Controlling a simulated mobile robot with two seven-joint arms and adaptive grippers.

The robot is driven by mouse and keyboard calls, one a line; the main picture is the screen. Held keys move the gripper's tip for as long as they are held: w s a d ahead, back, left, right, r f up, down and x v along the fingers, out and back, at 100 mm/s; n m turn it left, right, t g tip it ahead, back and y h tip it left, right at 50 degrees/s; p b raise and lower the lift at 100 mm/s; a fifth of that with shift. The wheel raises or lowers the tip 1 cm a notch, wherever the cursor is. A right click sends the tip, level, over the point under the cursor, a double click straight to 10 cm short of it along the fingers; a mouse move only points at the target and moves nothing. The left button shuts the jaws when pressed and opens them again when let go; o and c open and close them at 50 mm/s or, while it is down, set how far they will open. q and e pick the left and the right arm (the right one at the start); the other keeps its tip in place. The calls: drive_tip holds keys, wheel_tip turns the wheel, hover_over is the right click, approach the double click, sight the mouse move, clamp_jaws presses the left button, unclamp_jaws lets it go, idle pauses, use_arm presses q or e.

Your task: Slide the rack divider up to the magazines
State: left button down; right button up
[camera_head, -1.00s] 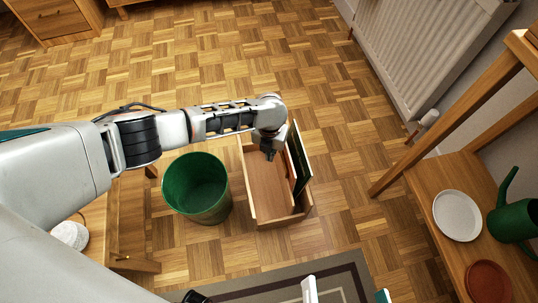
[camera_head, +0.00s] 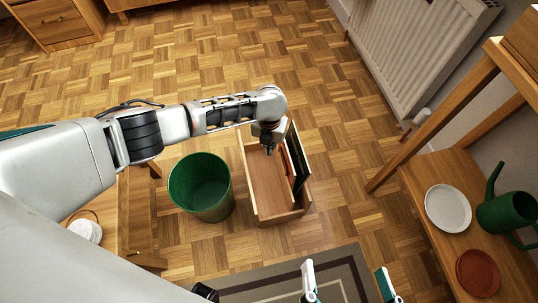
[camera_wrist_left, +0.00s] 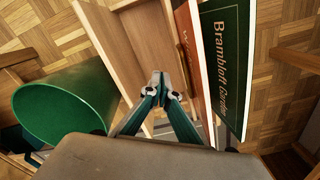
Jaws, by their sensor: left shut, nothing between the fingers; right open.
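The wooden rack (camera_head: 262,217) is an open box on the floor; its pale board also shows in the left wrist view (camera_wrist_left: 98,38). The magazines stand at its right side: a dark green one (camera_wrist_left: 228,60) with a printed title, and an orange-brown one (camera_wrist_left: 188,45) beside it. A narrow wooden strip, perhaps the divider (camera_wrist_left: 172,45), stands left of them, partly hidden. My left gripper (camera_head: 270,151) is shut and empty over the rack, left of the magazines; its fingertips (camera_wrist_left: 158,78) meet. Contact with the divider cannot be told. My right gripper (camera_head: 347,270) is open at the bottom edge, over the rug.
A green bin (camera_head: 201,190) stands just left of the rack. A wooden bench (camera_head: 430,225) at right carries a white plate (camera_head: 448,208), a terracotta saucer (camera_head: 478,272) and a green watering can (camera_head: 508,212). A radiator (camera_head: 425,50) is behind. Floor beyond the rack is clear.

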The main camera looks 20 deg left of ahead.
use_arm(q)
wheel_tip(320, 180, up, 4)
drive_tip(key=shift+w+f+p, duration=0.1)
drive_tip(key=shift+f+p, duration=0.05)
drive_tip(key=shift+p, duration=0.65)
use_arm(e)
drive_tip(key=shift+t, duration=0.4)
drive_tip(key=r, duration=0.1)
drive_tip(key=w+r, duration=0.1)
drive_tip(key=r, duration=0.2)
drive_tip(key=shift+w+a, duration=0.1)
drive_tip(key=shift+w, duration=0.15)
drive_tip(key=shift+f, duration=0.1)
